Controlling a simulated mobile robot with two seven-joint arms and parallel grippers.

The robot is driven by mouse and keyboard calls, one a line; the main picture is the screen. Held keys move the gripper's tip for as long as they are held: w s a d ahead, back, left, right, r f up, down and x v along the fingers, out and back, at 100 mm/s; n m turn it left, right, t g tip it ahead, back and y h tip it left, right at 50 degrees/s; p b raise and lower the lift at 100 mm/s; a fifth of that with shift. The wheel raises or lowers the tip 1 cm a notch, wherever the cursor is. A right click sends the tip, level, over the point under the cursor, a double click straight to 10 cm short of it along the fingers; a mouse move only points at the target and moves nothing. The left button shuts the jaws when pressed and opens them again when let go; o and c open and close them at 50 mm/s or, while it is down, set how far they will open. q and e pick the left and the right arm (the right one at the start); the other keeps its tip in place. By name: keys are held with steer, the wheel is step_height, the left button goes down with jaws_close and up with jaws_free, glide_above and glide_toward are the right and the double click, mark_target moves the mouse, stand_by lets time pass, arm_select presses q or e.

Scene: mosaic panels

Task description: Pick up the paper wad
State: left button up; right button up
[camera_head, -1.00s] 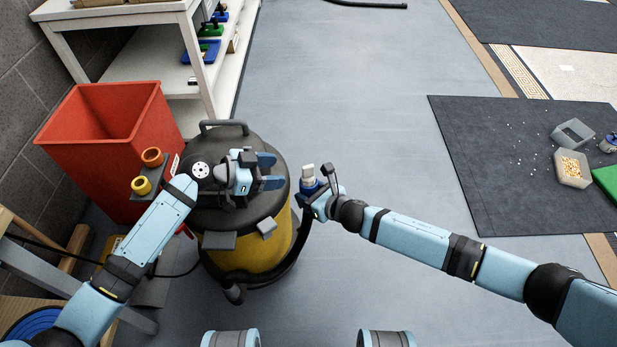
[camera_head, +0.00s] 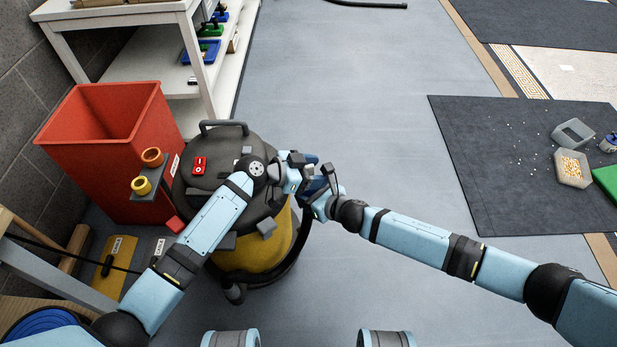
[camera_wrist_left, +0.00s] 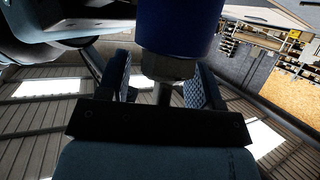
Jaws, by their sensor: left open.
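I cannot make out a paper wad in either view. My left gripper (camera_head: 312,170) is open, beside the right gripper in front of the yellow vacuum. In the left wrist view a blue cylinder-shaped object (camera_wrist_left: 180,25) with a grey neck (camera_wrist_left: 165,68) shows at my left fingers. The neck lies between the two spread pads, with gaps at its sides. My right gripper (camera_head: 318,198) is at the same blue object and appears to hold it. In the head view the left gripper mostly hides that object.
A yellow vacuum with a black lid (camera_head: 215,165) stands under my left arm. A red bin (camera_head: 100,125) and a white shelf (camera_head: 160,60) are at left. A dark mat (camera_head: 480,150) at right bears a grey container (camera_head: 573,132) and white crumbs. The middle floor is clear.

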arm_select(q)
steer(key=c, duration=1)
arm_select(e)
steer(key=shift+f, duration=0.1)
arm_select(q)
steer(key=shift+a+f, duration=0.1)
steer(key=shift+c, duration=0.4)
